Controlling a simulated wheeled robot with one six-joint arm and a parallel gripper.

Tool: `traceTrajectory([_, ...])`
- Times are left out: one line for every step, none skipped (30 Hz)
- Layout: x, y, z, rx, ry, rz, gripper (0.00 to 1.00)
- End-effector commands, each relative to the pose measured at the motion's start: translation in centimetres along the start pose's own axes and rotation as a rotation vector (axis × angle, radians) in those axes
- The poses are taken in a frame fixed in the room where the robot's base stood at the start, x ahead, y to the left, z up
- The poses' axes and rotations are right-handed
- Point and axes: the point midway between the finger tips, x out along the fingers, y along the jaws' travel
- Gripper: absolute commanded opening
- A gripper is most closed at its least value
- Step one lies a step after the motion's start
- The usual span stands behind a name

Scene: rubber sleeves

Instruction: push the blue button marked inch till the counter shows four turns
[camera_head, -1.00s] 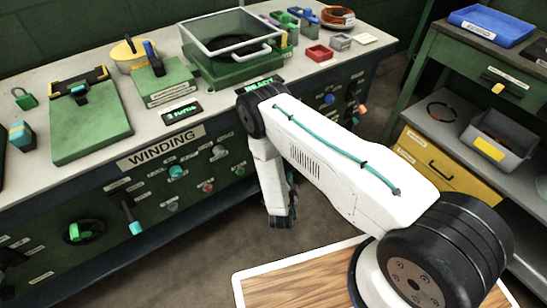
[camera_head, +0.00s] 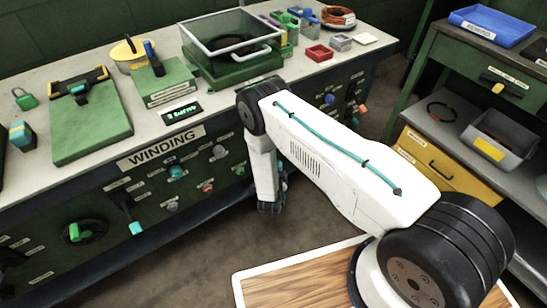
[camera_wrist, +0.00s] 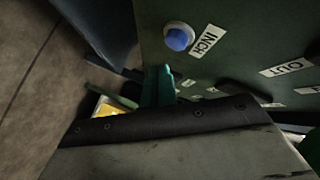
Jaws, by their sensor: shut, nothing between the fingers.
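The blue button (camera_wrist: 178,37) sits in a pale round collar on the dark green panel, beside a white label reading INCH (camera_wrist: 207,40). My gripper's teal fingers (camera_wrist: 160,85) are shut and empty, just below the button in the wrist view. I cannot tell how far they are from the panel. In the head view my gripper (camera_head: 270,206) hangs in front of the bench, mostly hidden by my arm. A black display with green lettering (camera_head: 182,112) lies on the benchtop above the WINDING label (camera_head: 162,146); its text is too small to read surely.
The winding bench front (camera_head: 150,185) carries several knobs, buttons and a green handwheel (camera_head: 85,231). An OUT label (camera_wrist: 286,68) is right of INCH. A shelf unit with a blue tray (camera_head: 493,25) stands at the right. Open floor lies before the bench.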

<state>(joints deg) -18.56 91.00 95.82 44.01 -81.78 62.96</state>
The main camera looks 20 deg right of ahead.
Motion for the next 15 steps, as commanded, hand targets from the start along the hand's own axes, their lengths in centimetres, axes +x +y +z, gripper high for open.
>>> traceTrajectory([0.33,-0.26,0.22,0.001,0.001,-0.001,0.0])
traceTrajectory([0.47,-0.36,0.32,0.0,0.001,-0.001,0.0])
traceTrajectory([0.63,-0.47,0.44,0.0,0.0,-0.001,0.0])
traceTrajectory([0.74,-0.54,0.52,0.0,0.0,0.0,0.0])
traceTrajectory([0.83,-0.6,0.58,0.0,0.0,0.0,0.0])
traceTrajectory([0.92,-0.67,0.66,0.0,0.0,0.0,0.0])
traceTrajectory([0.97,-0.71,0.69,0.0,0.0,0.0,0.0])
traceTrajectory([1.0,-0.73,0.71,0.0,0.0,0.0,0.0])
traceTrajectory([1.02,-0.75,0.73,0.0,0.0,0.0,0.0])
traceTrajectory([1.03,-0.75,0.74,0.0,0.0,0.0,0.0])
traceTrajectory([1.03,-0.75,0.74,0.0,0.0,0.0,0.0])
traceTrajectory([1.03,-0.75,0.74,0.0,0.0,0.0,0.0])
traceTrajectory([1.02,-0.75,0.74,0.0,0.0,0.0,0.0])
traceTrajectory([1.02,-0.75,0.74,0.0,0.0,0.0,0.0])
traceTrajectory([1.01,-0.74,0.73,-0.001,0.0,0.0,0.0])
